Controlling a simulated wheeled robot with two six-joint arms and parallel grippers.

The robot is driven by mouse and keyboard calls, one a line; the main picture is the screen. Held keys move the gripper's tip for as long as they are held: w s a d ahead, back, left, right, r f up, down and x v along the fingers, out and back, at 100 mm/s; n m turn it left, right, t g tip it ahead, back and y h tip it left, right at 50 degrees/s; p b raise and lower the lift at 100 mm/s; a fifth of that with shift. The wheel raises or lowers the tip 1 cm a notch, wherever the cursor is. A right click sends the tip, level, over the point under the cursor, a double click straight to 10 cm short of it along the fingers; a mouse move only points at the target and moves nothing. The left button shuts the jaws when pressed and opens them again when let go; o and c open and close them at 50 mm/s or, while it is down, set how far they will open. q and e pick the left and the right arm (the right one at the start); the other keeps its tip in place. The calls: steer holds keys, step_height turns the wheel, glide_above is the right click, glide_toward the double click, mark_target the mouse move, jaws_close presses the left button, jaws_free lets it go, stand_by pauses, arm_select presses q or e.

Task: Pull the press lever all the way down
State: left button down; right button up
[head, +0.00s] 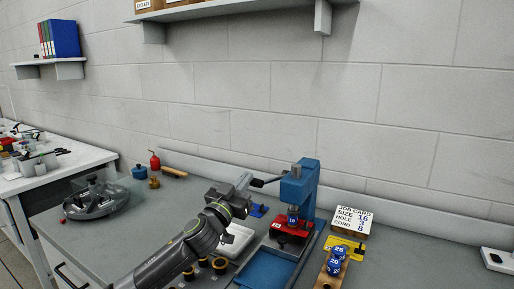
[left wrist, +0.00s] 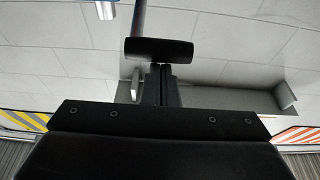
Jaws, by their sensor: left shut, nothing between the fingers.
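The blue arbor press (head: 304,186) stands on the bench right of centre in the head view. Its lever (head: 258,183) sticks out to the left with a dark grip at its end. In the left wrist view the black lever grip (left wrist: 158,49) lies across, just beyond the fingertips, with its rod running up. My left gripper (head: 246,183) is shut and empty, close beside the grip; whether it touches cannot be told. Its closed fingers show in the left wrist view (left wrist: 160,85). A blue piece marked 16 (head: 293,217) sits under the ram above a red block (head: 290,230). My right gripper is out of view.
A job card (head: 352,220) and a wooden holder with numbered blue pieces (head: 335,265) stand right of the press.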

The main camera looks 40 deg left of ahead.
arm_select(q)
step_height(320, 180, down, 8)
steer(key=b, duration=0.5)
steer(key=shift+s+r+b, duration=0.2)
steer(key=shift+s+b, duration=0.1)
steer(key=shift+b, duration=0.1)
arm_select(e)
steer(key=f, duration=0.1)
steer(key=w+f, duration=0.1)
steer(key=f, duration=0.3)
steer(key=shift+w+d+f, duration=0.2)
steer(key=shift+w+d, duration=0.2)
arm_select(q)
steer(key=shift+d, duration=0.1)
